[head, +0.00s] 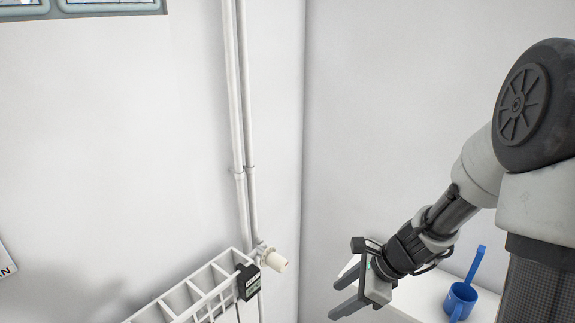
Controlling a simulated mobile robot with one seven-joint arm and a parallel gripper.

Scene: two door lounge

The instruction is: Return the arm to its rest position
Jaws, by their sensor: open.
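My arm reaches in from the right side of the head view. My gripper (341,298) is at its lower end, with its two fingers apart and pointing down to the left. I see nothing between the fingers. The gripper is in front of a white surface at the lower right.
A white radiator (195,299) with a valve (273,259) and a small dark box (248,282) stands left of the gripper. White pipes (240,130) run up the wall by the corner. The white surface (425,293) carries the mug. Open air lies above the gripper.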

